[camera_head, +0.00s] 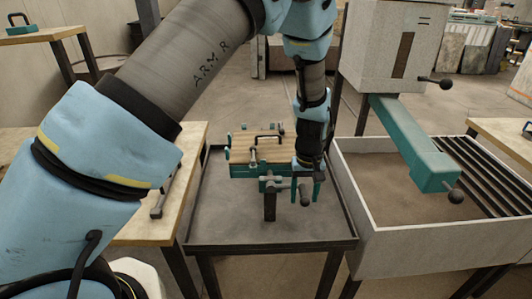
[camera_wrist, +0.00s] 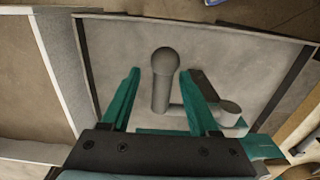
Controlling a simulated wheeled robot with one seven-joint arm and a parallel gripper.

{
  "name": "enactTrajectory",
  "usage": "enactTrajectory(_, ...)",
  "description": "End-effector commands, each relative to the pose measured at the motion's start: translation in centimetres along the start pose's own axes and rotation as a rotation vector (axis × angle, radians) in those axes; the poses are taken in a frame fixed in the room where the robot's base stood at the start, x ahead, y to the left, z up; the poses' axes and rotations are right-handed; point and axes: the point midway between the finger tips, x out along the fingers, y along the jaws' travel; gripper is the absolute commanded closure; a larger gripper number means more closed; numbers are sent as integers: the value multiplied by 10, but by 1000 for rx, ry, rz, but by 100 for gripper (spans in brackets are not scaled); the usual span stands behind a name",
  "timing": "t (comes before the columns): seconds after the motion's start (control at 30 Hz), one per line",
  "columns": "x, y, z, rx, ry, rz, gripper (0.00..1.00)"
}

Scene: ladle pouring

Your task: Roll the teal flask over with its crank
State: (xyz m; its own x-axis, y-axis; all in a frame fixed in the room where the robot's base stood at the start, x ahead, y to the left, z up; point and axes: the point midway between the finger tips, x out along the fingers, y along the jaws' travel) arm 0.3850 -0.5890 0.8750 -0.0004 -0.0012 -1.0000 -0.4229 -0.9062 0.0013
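The teal flask (camera_head: 258,171) sits on a short dark stand on the grey metal table, with wooden boards and clamps on top. Its grey crank (camera_head: 304,199) is at its right front. In the wrist view, the crank's round-ended handle (camera_wrist: 162,88) stands between my fingers, and its arm runs right to a round hub (camera_wrist: 229,107). My gripper (camera_head: 307,188) is over the crank, pointing down. In the wrist view, the teal fingers of my gripper (camera_wrist: 160,75) are apart, with visible gaps on both sides of the handle. A teal edge of the flask shows at lower right.
The metal table (camera_head: 230,230) has a low rim and free room in front. To the right, a sand bin (camera_head: 405,240) with dark bars stands under a grey machine (camera_head: 392,50) with a teal arm (camera_head: 415,145). A wooden bench (camera_head: 150,229) is on the left.

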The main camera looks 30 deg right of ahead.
Motion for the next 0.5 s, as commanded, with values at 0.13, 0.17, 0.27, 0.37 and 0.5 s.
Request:
enactTrajectory(0.13, 0, -1, 0, 0, 0, -1, 25)
enactTrajectory(0.17, 0, -1, 0, -1, 0, -1, 25)
enactTrajectory(0.27, 0, -1, 0, -1, 0, -1, 25)
enactTrajectory(0.37, -1, -1, 0, -1, 0, -1, 25)
enactTrajectory(0.5, -9, -1, 2, 0, 0, -1, 25)
